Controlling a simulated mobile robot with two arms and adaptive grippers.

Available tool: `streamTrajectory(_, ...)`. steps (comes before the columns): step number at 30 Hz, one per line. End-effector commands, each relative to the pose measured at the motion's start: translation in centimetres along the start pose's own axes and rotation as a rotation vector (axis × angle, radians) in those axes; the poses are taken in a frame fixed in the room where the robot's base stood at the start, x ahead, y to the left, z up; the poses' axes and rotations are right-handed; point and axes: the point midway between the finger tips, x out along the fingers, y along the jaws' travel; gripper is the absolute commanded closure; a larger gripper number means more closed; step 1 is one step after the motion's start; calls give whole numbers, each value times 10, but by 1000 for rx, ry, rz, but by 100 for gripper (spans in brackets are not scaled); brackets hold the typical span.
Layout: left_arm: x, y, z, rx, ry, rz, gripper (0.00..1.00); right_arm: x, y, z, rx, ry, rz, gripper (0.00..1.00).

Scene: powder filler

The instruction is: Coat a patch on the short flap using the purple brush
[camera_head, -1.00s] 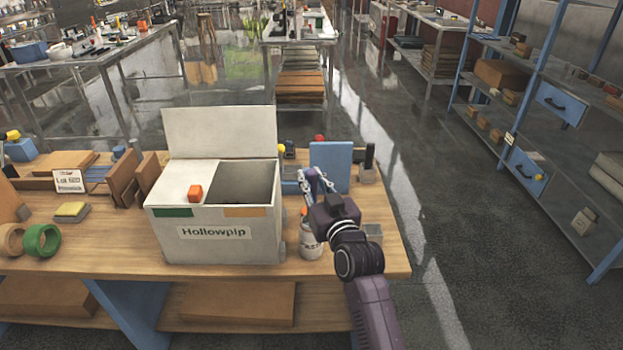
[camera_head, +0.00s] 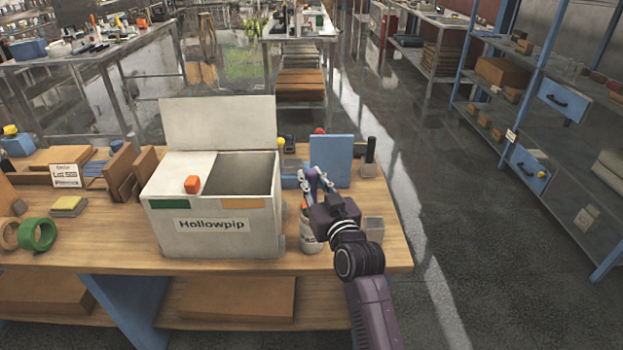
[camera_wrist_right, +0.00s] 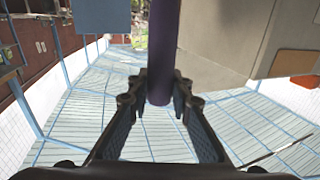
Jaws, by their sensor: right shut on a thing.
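A white box labelled Hollowpip (camera_head: 160,225) stands on the wooden bench. One flap (camera_head: 220,122) stands up at its back. My right gripper (camera_head: 313,178) is right of the box, above a white cup (camera_head: 309,236). It is shut on the purple brush (camera_head: 314,187), whose handle shows between the fingers in the right wrist view (camera_wrist_right: 162,50). The bristles cannot be made out. My left gripper is not in view.
A blue panel (camera_head: 333,160) stands behind my right gripper. A small grey container (camera_head: 374,228) is to its right. Tape rolls (camera_head: 38,234), a yellow sponge (camera_head: 68,204) and a lot sign (camera_head: 66,176) are at left. Some bench front is clear.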

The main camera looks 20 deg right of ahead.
Motion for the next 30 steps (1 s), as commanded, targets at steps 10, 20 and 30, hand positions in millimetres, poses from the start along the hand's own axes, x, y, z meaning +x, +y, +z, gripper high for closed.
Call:
streamTrajectory(10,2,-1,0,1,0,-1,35,0,0,4,-1,0,0,100)
streamTrajectory(20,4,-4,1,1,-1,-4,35,0,0,8,-1,0,0,100)
streamTrajectory(30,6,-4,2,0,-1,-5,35,0,0,12,-1,0,0,100)
